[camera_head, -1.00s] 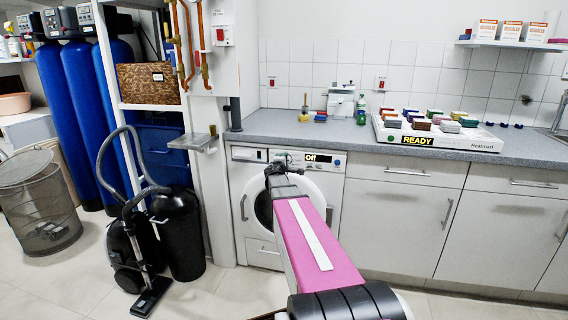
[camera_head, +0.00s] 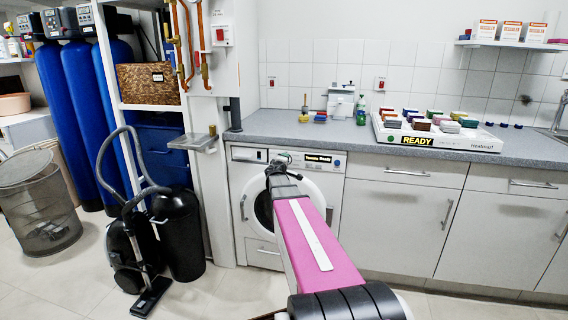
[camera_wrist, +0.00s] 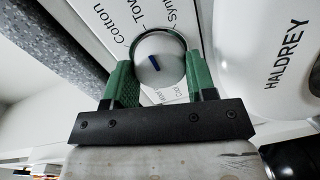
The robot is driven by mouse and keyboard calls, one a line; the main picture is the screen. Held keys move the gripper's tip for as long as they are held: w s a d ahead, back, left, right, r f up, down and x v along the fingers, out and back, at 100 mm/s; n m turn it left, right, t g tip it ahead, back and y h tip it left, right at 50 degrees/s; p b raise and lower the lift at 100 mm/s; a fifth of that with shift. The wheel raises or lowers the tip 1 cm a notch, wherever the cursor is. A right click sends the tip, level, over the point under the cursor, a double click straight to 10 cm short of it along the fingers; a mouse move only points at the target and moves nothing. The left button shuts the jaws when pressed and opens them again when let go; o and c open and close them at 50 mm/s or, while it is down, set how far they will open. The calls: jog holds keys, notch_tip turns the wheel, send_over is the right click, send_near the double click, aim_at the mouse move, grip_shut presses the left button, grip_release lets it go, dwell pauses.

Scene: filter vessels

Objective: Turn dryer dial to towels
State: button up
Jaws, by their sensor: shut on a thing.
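The dryer (camera_head: 288,205) is the white front-loader under the counter. Its round dial (camera_wrist: 163,44) is pale with a short blue mark near the middle, tilted in the picture. I cannot tell for sure which label the mark points at. In the wrist view, "Cotton", a partly covered "Tow…" and "Syn…" are printed above the dial, with smaller words below it. My gripper (camera_wrist: 158,62) has its green fingers shut on the dial, one on each side. The dryer's display (camera_head: 325,160) is lit with text too small to read surely. In the head view my arm hides part of the dryer.
The grey counter (camera_head: 260,130) runs above the dryer. White cabinets (camera_head: 395,220) stand to its right. A white tray labelled "READY" (camera_head: 470,143) holds several coloured blocks.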

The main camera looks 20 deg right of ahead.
jog(key=o, duration=0.9)
jog(key=v, duration=1)
jog(key=shift+s+a, duration=0.2)
jog(key=shift+s, duration=0.15)
jog(key=shift+f, duration=0.1)
jog(key=s+a+f+m+g+y, duration=0.2)
jog(key=s+a+f+m+g, duration=0.2)
jog(key=s+f+m+g, duration=0.65)
jog(key=s+a+f+g+y, duration=0.1)
jog(key=s+a+f+y, duration=0.1)
jog(key=s+a+f, duration=0.2)
jog(key=s+a+f+n+g+y, duration=0.1)
jog(key=s+a+f+y, duration=0.2)
jog(key=s+a+f, duration=0.1)
jog(key=s+a+f+g+y, duration=0.1)
jog(key=s+a+f+y, duration=0.1)
jog(key=s+a, duration=0.3)
jog(key=shift+s+a+f+n+g+y, duration=0.1)
jog(key=shift+s+f+n+g+y, duration=0.1)
jog(key=shift+s+f, duration=0.25)
jog(key=shift+s+a+f+n+g+y, duration=0.1)
jog(key=shift+s+f+g, duration=0.05)
jog(key=shift+s+f, duration=0.3)
